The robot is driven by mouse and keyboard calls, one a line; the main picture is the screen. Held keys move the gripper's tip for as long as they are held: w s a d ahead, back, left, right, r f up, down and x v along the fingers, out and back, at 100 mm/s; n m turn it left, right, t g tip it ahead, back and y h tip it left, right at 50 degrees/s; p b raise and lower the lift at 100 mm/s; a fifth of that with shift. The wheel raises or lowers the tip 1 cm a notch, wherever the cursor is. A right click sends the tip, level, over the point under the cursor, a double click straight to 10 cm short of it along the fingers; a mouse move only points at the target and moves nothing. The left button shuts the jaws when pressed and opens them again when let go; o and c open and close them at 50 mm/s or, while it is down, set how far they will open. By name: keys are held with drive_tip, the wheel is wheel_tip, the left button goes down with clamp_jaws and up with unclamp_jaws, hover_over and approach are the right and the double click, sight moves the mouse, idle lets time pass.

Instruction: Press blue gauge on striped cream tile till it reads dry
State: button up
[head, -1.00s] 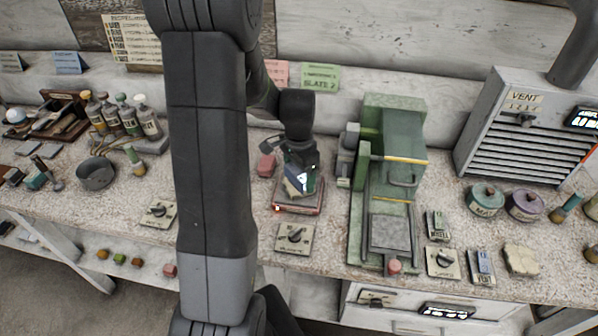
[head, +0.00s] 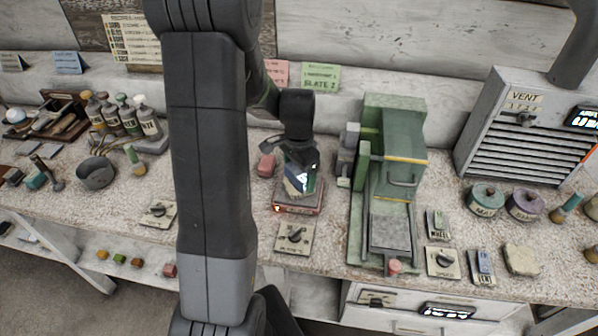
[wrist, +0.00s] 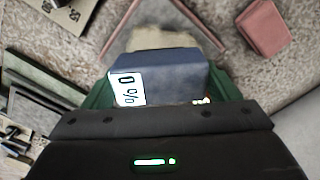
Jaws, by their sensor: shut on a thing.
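My gripper (wrist: 160,92) is shut on the blue gauge (wrist: 160,72), with a green finger on either side of it. The gauge's white display reads 0 %. In the head view my gripper (head: 300,172) points down over a red-rimmed stand (head: 298,210). A cream tile (wrist: 160,38) shows just past the gauge's end, over that stand. The gauge covers most of the tile, and I cannot make out its stripes. I cannot tell whether the gauge touches the tile.
A green machine (head: 395,140) stands close on the right. A pink block (head: 267,165) lies behind the stand, and a dial plate (head: 294,237) lies in front. A metal pan (head: 96,174) and bottles are to the left. My arm hides part of the bench.

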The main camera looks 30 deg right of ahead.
sight(299, 171)
drive_tip(key=shift+r+p, duration=2.45)
drive_tip(key=shift+r, duration=1.05)
drive_tip(key=shift+s+f, duration=0.1)
